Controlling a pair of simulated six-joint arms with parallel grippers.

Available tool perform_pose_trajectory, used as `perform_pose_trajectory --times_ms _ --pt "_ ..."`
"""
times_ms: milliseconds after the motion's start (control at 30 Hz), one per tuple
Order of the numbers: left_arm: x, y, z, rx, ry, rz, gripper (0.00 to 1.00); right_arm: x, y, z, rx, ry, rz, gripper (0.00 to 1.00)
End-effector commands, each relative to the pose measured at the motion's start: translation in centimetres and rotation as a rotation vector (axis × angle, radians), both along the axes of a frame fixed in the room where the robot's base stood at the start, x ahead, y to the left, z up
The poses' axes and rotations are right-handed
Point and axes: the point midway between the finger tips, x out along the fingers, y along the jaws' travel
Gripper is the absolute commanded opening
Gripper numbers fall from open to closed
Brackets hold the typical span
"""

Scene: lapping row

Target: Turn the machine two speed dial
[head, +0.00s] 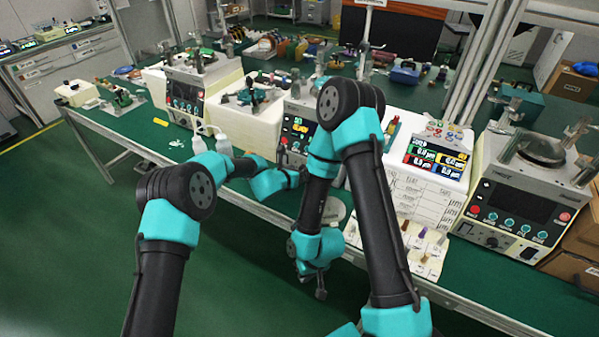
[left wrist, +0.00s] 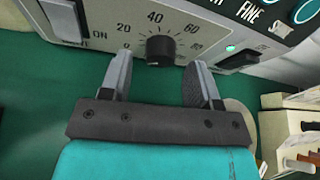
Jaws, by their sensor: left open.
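The speed dial (left wrist: 160,49) is a black knob on the machine's front panel, ringed by a scale with numbers such as 20, 40, 60 and 80. My left gripper (left wrist: 161,60) is open, its two fingers pointing at the panel on either side of the knob. A gap shows between each finger and the knob. In the head view the middle machine (head: 297,122) stands behind my left wrist, and its dial is hidden there. My right gripper (head: 320,291) hangs low in front of the bench edge, too small to read.
A rocker switch (left wrist: 62,19) sits left of the dial, and a green light (left wrist: 230,48) and black switch (left wrist: 238,61) sit right of it. Other machines stand left (head: 186,95) and right (head: 515,205). White bottles (head: 222,144) stand on the green bench.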

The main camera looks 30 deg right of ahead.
Motion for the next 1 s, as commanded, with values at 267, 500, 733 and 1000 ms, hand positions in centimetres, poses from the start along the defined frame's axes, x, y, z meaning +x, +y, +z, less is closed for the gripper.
perform_pose_trajectory --times_ms 267,500,733,1000 --pt "0.46 -0.98 -0.42 0.001 -0.001 0.001 0.56 0.00 0.00 0.00 0.000 0.000 0.000 0.00" --pt "0.45 -0.96 -0.41 0.000 0.000 0.001 0.53 0.00 0.00 0.00 0.000 0.000 0.000 0.00" --pt "0.45 -0.95 -0.41 0.000 0.000 0.001 0.31 0.00 0.00 0.00 0.000 0.000 0.000 0.00" --pt "0.43 -0.96 -0.42 0.000 0.000 0.001 0.08 0.00 0.00 0.00 0.000 0.000 0.000 0.00"
